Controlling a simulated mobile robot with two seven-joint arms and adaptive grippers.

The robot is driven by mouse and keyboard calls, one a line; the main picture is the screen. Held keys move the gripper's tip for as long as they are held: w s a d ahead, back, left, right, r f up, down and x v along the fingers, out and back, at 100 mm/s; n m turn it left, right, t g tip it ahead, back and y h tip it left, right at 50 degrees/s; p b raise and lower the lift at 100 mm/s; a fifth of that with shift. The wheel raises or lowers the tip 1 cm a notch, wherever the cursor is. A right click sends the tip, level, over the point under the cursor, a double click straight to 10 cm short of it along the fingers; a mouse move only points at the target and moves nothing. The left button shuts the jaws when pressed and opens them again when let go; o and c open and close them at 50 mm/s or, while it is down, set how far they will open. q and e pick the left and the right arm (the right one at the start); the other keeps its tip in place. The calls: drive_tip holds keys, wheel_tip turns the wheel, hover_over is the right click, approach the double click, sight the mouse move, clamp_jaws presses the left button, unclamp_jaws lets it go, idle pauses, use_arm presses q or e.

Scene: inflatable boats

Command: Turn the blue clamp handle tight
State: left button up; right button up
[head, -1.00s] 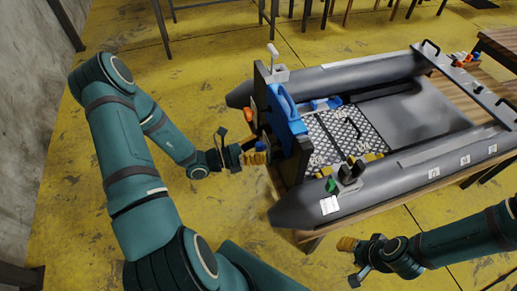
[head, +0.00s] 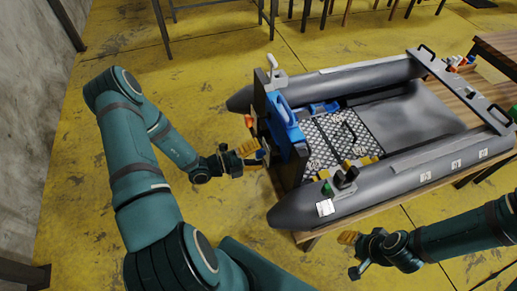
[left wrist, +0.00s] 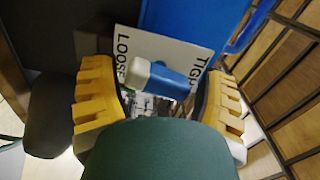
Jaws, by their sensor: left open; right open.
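The blue clamp handle (left wrist: 172,82) has a white end and shows between my left gripper's fingers in the left wrist view. Behind it is a white plate (left wrist: 150,45) printed LOOSE on the left and TIGHT on the right. The blue motor bracket (head: 285,122) stands on the boat's dark transom (head: 262,100). My left gripper (head: 252,154) is open at the transom's outer face, with its yellow fingers (left wrist: 160,105) on either side of the handle. I see gaps between fingers and handle. My right gripper (head: 352,250) is open and empty, in front of the boat.
The grey inflatable boat (head: 390,180) rests on a wooden table (head: 305,240).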

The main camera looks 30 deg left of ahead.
use_arm(q)
drive_tip(key=n+p, duration=0.1)
drive_tip(key=n, duration=0.3)
drive_tip(key=shift+p, duration=0.35)
drive_tip(key=n+p, duration=0.1)
drive_tip(key=n, duration=0.2)
drive_tip(key=shift+n, duration=0.4)
drive_tip(key=n+p, duration=0.1)
drive_tip(key=n, duration=0.2)
drive_tip(key=shift+n, duration=2)
use_arm(e)
drive_tip(key=shift+w+d+r, duration=0.1)
drive_tip(key=shift+w+r, duration=0.1)
drive_tip(key=shift+r, duration=0.6)
drive_tip(key=shift+w+r, duration=0.15)
drive_tip(key=shift+r, duration=0.65)
drive_tip(key=shift+w+d+r, duration=0.1)
drive_tip(key=shift+w+r, duration=0.1)
drive_tip(key=shift+r, duration=0.6)
use_arm(q)
clamp_jaws()
